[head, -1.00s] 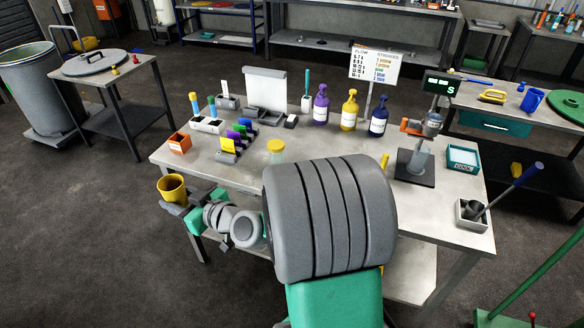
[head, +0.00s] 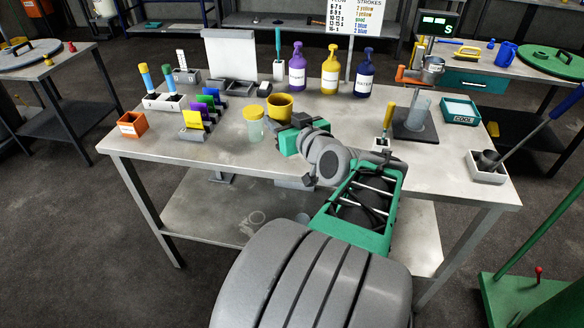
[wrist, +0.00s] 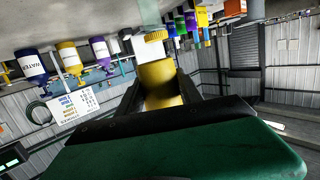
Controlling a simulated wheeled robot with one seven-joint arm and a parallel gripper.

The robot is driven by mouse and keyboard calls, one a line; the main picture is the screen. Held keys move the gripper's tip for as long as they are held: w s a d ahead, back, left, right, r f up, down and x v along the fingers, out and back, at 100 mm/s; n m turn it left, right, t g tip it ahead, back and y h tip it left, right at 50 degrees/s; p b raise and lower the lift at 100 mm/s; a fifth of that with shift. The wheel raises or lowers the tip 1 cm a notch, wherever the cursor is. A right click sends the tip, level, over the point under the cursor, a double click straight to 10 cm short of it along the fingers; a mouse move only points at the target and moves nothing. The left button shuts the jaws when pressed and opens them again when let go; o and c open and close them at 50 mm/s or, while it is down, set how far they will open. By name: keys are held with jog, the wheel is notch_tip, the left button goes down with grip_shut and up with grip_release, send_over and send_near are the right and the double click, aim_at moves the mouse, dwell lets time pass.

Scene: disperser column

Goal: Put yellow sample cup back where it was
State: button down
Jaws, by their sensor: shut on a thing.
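The yellow sample cup (head: 280,106) is upright over the middle of the table, and I cannot tell if its base touches the top. My gripper (head: 284,126) is shut on it from the near side. In the wrist view the yellow cup (wrist: 158,82) is between the two dark fingers of my gripper (wrist: 160,98). A clear jar with a yellow lid (head: 254,122) stands just left of the cup, close beside it. Part of the cup is hidden by my gripper.
Purple (head: 297,68), yellow (head: 329,72) and dark blue (head: 364,76) pump bottles stand behind the cup. Coloured cards in holders (head: 205,112) and an orange box (head: 132,124) are at the left. A stand with a clear cylinder (head: 418,110) is at the right.

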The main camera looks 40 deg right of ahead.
jog(key=s+d+f+m+h+b, duration=0.2)
jog(key=s+d+h+b, duration=0.1)
jog(key=s+d, duration=0.2)
jog(key=shift+g+y, duration=0.4)
jog(key=shift+g, duration=0.1)
jog(key=w+d+f, duration=0.1)
jog(key=w+f, duration=0.2)
jog(key=w, duration=0.1)
jog(key=w+d+f, duration=0.2)
jog(key=w+f, duration=0.1)
jog(key=w, duration=0.1)
jog(key=w+d+f, duration=0.2)
jog(key=w+f, duration=0.1)
jog(key=w, duration=0.1)
jog(key=shift+w+d+f, duration=0.1)
jog(key=shift+w+f, duration=0.15)
jog(key=shift+w, duration=0.05)
jog(key=shift+f, duration=1.45)
jog(key=shift+f, duration=0.2)
jog(key=c, duration=0.8)
grip_release()
jog(key=shift+r, duration=0.15)
